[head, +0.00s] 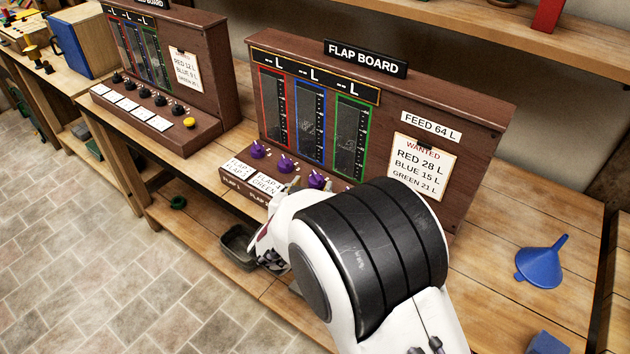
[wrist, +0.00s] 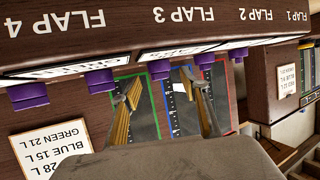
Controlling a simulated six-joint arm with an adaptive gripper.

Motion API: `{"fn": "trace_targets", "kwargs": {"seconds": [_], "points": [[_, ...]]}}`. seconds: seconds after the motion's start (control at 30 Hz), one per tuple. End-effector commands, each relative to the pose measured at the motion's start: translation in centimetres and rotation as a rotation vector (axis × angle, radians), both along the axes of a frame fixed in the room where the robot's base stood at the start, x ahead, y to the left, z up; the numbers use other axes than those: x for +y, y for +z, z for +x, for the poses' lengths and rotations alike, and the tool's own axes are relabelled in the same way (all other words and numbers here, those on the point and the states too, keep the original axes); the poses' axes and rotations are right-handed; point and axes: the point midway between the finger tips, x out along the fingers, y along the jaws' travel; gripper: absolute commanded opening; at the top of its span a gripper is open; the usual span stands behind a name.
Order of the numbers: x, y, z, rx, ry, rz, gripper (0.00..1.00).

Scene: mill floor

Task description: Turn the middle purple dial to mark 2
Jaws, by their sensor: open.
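The flap board (head: 478,150) is a brown cabinet with a row of purple dials along its front ledge. The middle purple dial (wrist: 160,69) shows in the wrist view, which sees the board upside down. It also shows just beyond my gripper in the head view (head: 316,179). My gripper (wrist: 161,84) is open and empty, with its two fingertips apart on either side of the middle dial. I cannot tell whether they touch it. The dial's pointer and marks cannot be read. In the head view my wrist hides the dials further right.
Neighbouring purple dials (wrist: 100,80) and (wrist: 205,60) sit close on both sides. Three glass columns, red, blue and green, stand behind the ledge. A note (head: 421,165) lists litres. A blue funnel (head: 541,262) lies on the bench at right. A second board (head: 205,75) stands at left.

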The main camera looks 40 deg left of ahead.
Motion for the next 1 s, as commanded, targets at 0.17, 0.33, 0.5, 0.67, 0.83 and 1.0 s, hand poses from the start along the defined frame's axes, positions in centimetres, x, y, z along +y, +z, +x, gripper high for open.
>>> {"fn": "trace_targets", "kwargs": {"seconds": [0.17,0.33,0.5,0.67,0.83,1.0], "points": [[0.7,-0.8,1.8,0.001,-0.002,0.001,0.45],[1.1,-1.3,2.9,0.0,-0.001,0.001,0.45],[1.3,-1.5,3.4,0.001,-0.001,-0.001,0.45],[1.4,-1.5,3.4,0.001,0.0,0.0,0.45],[1.4,-1.5,3.4,0.001,0.0,0.0,0.37],[1.3,-1.5,3.4,0.001,0.0,0.0,0.06]]}}
